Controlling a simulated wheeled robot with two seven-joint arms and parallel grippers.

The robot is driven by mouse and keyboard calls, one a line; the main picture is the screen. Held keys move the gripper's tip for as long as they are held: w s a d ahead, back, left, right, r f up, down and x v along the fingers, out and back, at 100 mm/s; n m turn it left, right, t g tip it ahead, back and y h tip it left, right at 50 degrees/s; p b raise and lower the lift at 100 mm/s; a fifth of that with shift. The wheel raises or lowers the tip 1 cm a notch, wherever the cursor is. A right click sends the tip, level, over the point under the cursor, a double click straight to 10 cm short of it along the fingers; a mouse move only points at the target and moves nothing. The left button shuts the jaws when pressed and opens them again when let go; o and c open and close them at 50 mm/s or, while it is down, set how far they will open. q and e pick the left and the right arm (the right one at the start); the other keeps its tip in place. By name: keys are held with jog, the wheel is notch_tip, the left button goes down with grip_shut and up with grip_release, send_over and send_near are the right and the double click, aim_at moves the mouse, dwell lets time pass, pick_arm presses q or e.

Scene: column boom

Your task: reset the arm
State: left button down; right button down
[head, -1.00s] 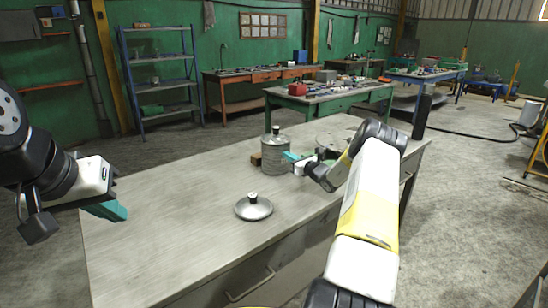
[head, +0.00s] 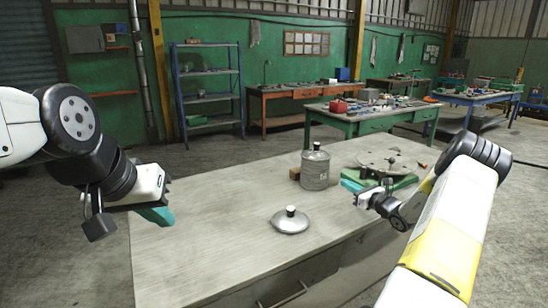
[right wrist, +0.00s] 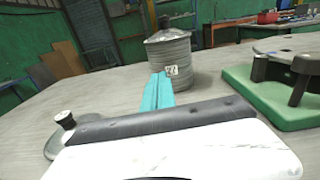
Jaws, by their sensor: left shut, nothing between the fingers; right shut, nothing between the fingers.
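My left gripper (head: 157,216), with teal fingers, is shut and empty above the left edge of the grey table (head: 200,250). My right gripper (head: 351,183) is shut and empty, to the right of a ribbed metal canister (head: 315,172) with a black knob on top. A gap shows between them in the head view. In the right wrist view its teal fingers (right wrist: 160,92) lie together, pointing towards the canister (right wrist: 168,60), overlapping its lower left edge.
A metal lid with a black knob (head: 290,223) lies on the table in front. A green board (head: 405,181) with a round grey plate (head: 388,162) is at the right. A small brown block (head: 295,174) sits beside the canister. The table's left half is clear.

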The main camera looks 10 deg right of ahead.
jog(key=s+a+r+n+g+y, duration=0.25)
jog(key=a+r+n, duration=0.2)
jog(key=a, duration=0.25)
jog(key=s+a+r+n+g+y, duration=0.1)
jog(key=a+r+n+g+y, duration=0.15)
jog(key=a+r+n, duration=0.35)
jog(key=s+a+r+n+g+h, duration=0.1)
jog(key=s+a+r+n+g, duration=0.2)
jog(key=s+a, duration=0.25)
jog(key=s+a+r+n+g+h, duration=0.1)
jog(key=s+a+r+n+g, duration=0.15)
jog(key=s+a, duration=0.35)
jog(key=s+a+r+n+g+h, duration=0.1)
jog(key=s+a+r+n+h, duration=0.1)
jog(key=s+n, duration=0.35)
jog(key=s+a+r+n+g+h, duration=0.1)
jog(key=s+a+n+h, duration=0.15)
jog(key=s, duration=0.65)
jog(key=s+d+r+n+t+h, duration=0.1)
jog(key=s+d+n+t+h, duration=0.1)
jog(key=s+n, duration=0.5)
jog(key=shift+s+d+r+n+h, duration=0.3)
jog(key=shift+s+d+h, duration=0.6)
jog(key=shift+s, duration=1.4)
jog(key=shift+d+t, duration=0.1)
jog(key=shift+t, duration=0.15)
